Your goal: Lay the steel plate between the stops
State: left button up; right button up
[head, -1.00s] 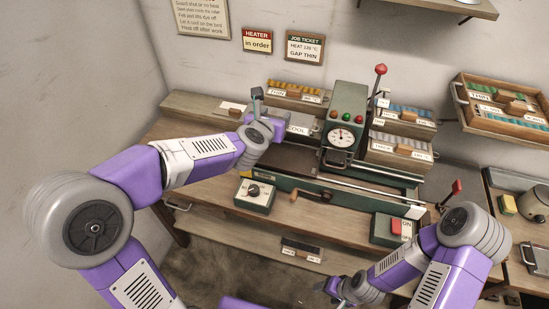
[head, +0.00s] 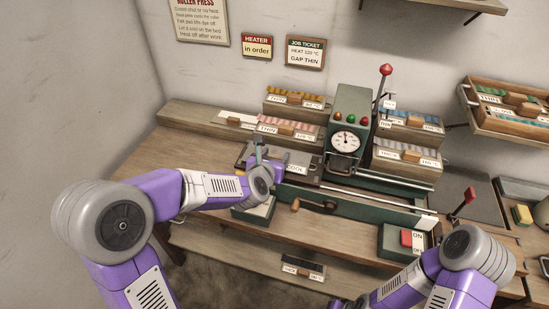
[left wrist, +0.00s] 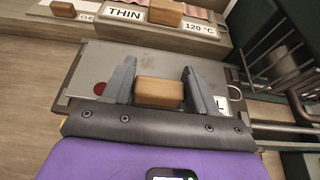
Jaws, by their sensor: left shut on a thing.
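The steel plate (head: 306,159) is a flat dark grey slab left of the green press. In the left wrist view it (left wrist: 100,62) shows a red dot, a wooden block handle (left wrist: 160,93) and a partly hidden label. My left gripper (head: 258,158) is shut on this handle, with one finger on each side in the left wrist view (left wrist: 160,88). I cannot tell whether the plate rests on the bed or hangs just above it. The stops cannot be made out. Only a bit of my right gripper (head: 338,303) shows at the bottom edge.
The green press (head: 350,110) has a gauge and a red-knobbed lever. A pink-filled tray (head: 288,130) labelled THIN, 120 °C stands right behind the plate. Shiny rails (head: 375,197), a crank (head: 315,206) and an ON switch box (head: 405,240) lie to the right and front.

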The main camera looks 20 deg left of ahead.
pick_arm(q)
jog(key=shift+f+b, duration=0.2)
jog(key=shift+b, duration=0.3)
jog(key=o, duration=1.4)
jog(key=shift+r+p, duration=0.45)
jog(key=shift+p, duration=0.25)
jog(key=p+v, duration=0.1)
jog(key=v, duration=1.1)
jog(key=shift+f, duration=0.15)
